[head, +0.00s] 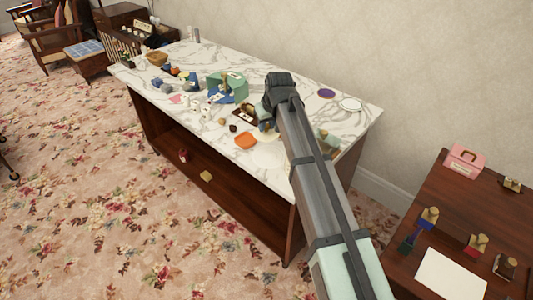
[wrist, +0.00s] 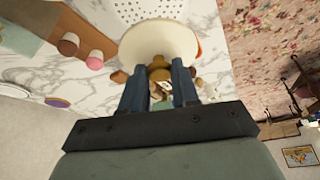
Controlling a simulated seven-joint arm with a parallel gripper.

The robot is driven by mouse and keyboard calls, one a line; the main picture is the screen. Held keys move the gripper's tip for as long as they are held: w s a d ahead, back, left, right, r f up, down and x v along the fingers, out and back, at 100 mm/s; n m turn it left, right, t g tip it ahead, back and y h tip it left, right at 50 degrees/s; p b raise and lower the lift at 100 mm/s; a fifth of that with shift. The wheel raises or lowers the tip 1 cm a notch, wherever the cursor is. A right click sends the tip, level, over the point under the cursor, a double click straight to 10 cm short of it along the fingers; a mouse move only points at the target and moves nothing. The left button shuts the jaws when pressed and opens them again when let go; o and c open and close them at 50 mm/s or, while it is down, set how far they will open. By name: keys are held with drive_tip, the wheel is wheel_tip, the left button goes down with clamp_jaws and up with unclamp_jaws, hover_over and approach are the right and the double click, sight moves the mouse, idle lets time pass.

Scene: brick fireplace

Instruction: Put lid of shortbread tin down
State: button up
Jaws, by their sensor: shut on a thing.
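My gripper (wrist: 160,80) is shut on a small brown-gold piece (wrist: 159,73), which appears to be part of the shortbread tin's lid. A round cream disc (wrist: 160,40) shows just beyond the fingertips; I cannot tell whether it is part of the lid or a separate dish. In the head view my gripper (head: 265,122) is over the right half of the marble-topped table (head: 195,122), and the arm hides part of what is below it. I cannot make out the tin itself with certainty.
An orange dish (head: 246,141) lies near the table's front edge. A green box (head: 230,84) and several small items crowd the middle. A purple disc (head: 326,93) and a white plate (head: 350,104) lie at the right. A wooden side table (head: 400,275) stands at the lower right.

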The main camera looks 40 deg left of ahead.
sight(270, 137)
wheel_tip(270, 137, down, 10)
drive_tip(key=shift+r, duration=0.1)
idle(0.4)
drive_tip(key=o, duration=1)
drive_tip(key=v, duration=1.2)
